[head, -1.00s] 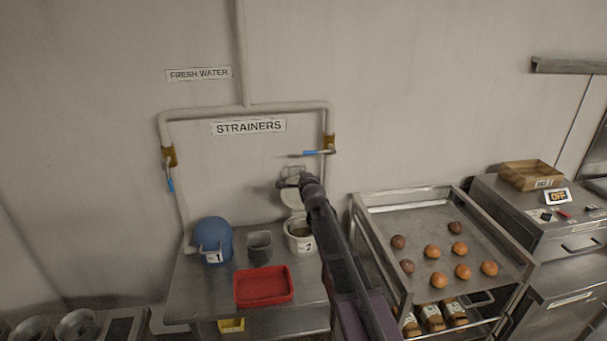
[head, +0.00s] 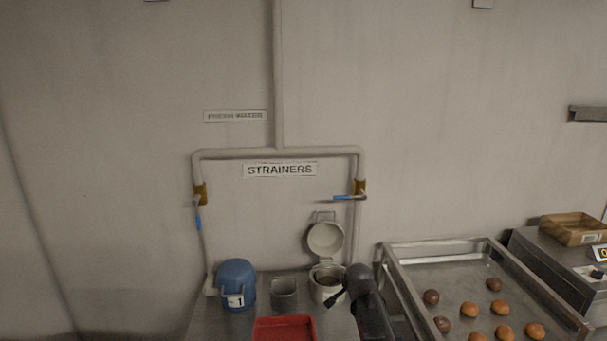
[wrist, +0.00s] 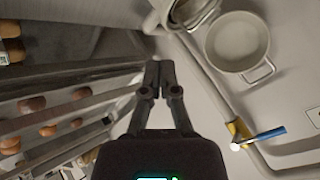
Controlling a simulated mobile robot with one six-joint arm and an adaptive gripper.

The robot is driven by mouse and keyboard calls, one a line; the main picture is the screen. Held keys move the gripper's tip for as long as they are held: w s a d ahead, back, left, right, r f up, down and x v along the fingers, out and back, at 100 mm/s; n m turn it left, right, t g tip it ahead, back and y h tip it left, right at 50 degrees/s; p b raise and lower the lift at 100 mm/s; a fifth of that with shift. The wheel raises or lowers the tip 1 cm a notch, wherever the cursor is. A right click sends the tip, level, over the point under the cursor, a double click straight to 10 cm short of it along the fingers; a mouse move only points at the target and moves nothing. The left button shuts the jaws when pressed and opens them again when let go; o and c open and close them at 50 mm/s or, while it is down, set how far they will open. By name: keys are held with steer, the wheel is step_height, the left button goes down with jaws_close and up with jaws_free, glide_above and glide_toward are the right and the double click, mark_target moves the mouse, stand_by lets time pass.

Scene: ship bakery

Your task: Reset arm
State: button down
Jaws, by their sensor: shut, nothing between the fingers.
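My gripper (head: 335,300) shows low in the head view, in front of strainer pot 2 (head: 321,292), partly covering it. In the wrist view my gripper (wrist: 160,68) has its two fingertips together, with nothing between them. The pot's round pale lid (head: 325,239) stands open above it. The lid also shows in the wrist view (wrist: 238,45), to the right of the fingertips and apart from them. Most of my arm is below the head picture.
A blue strainer marked 1 (head: 238,277), a grey container (head: 284,292) and a red tray (head: 284,330) are on the metal counter. A rack tray (head: 455,270) with several buns is at right. Pipes with a blue-handled valve (head: 350,197) run along the wall.

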steer(key=s+d+f+n+g+b, duration=0.1)
steer(key=s+f+n+g, duration=0.2)
steer(key=s, duration=0.5)
steer(key=s+f+n+g+b, duration=0.1)
steer(key=s+f+n+g, duration=0.1)
steer(key=s, duration=0.7)
steer(key=s+d+f+n+g+b, duration=0.1)
steer(key=s+f+n+g+b, duration=0.1)
steer(key=s, duration=0.6)
step_height(320, 180, down, 3)
steer(key=n+g, duration=0.1)
steer(key=n, duration=0.1)
steer(key=shift+s+d+n+g, duration=0.2)
steer(key=shift+d+n+g, duration=0.1)
steer(key=shift+d, duration=0.05)
